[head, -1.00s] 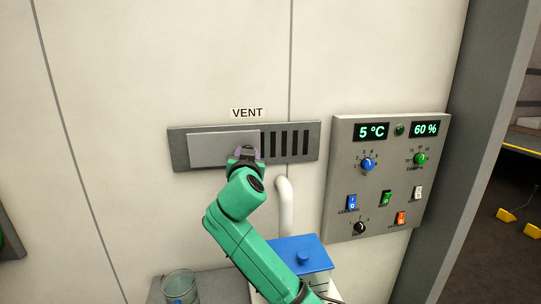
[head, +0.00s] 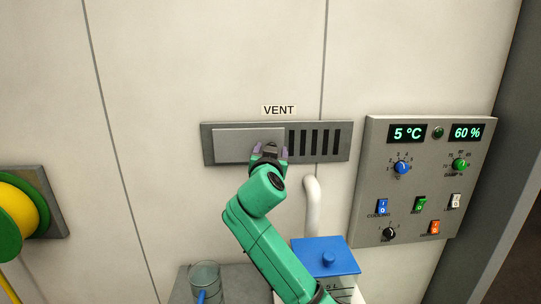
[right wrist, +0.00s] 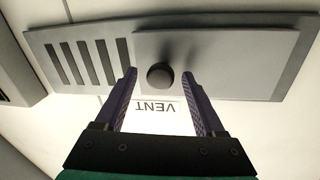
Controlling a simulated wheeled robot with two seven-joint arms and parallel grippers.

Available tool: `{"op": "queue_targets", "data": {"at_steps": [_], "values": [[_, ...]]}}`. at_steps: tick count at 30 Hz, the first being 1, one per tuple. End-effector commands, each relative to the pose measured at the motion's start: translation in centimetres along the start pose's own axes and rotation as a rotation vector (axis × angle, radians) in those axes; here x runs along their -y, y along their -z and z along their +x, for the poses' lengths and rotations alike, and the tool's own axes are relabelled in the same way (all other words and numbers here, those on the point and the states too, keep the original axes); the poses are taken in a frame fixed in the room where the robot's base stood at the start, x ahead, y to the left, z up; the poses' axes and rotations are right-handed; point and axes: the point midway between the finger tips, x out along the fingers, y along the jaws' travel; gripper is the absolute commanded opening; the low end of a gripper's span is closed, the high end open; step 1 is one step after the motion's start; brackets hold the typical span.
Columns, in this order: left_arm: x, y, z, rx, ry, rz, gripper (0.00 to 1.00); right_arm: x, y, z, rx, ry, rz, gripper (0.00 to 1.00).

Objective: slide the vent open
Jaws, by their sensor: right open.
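The vent (head: 345,128) is a long grey panel on the pale wall under a "VENT" label (head: 279,110). Its flat sliding cover (head: 235,144) sits over the left part, and several dark slots (head: 315,142) show uncovered on the right. In the right wrist view, which sees the panel upside down, a round dark knob (right wrist: 160,76) stands out from the cover (right wrist: 235,60) near its slot-side edge. My right gripper (right wrist: 159,82) is open, with one fingertip on each side of the knob and small gaps between. In the head view my right gripper (head: 271,152) hides the knob. My left gripper is not in view.
A control panel (head: 365,225) with displays, knobs and switches is right of the vent. Below are a white pipe (head: 313,205), a blue-lidded container (head: 328,258) and a glass beaker (head: 205,279). A yellow-green reel (head: 18,215) is at the left wall.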

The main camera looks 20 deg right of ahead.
Motion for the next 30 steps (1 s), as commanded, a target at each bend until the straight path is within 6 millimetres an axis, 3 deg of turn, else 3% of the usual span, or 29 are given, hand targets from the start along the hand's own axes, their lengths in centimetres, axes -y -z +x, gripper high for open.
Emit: {"op": "queue_targets", "data": {"at_steps": [5,15,18,22,30], "values": [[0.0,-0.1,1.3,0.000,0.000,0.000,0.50,0.1,-0.4,-2.2,-0.001,0.004,0.003,0.71],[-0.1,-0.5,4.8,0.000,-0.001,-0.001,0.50,0.0,-0.5,-11.7,0.000,0.005,0.007,0.71],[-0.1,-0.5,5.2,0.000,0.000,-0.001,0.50,0.0,-0.3,-13.4,0.001,0.002,0.003,0.71],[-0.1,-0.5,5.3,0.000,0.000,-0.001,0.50,-0.1,-0.2,-14.4,0.002,0.000,0.002,0.71],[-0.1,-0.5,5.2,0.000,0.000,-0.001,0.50,-0.1,-0.1,-14.4,0.002,0.000,0.001,0.71]]}}
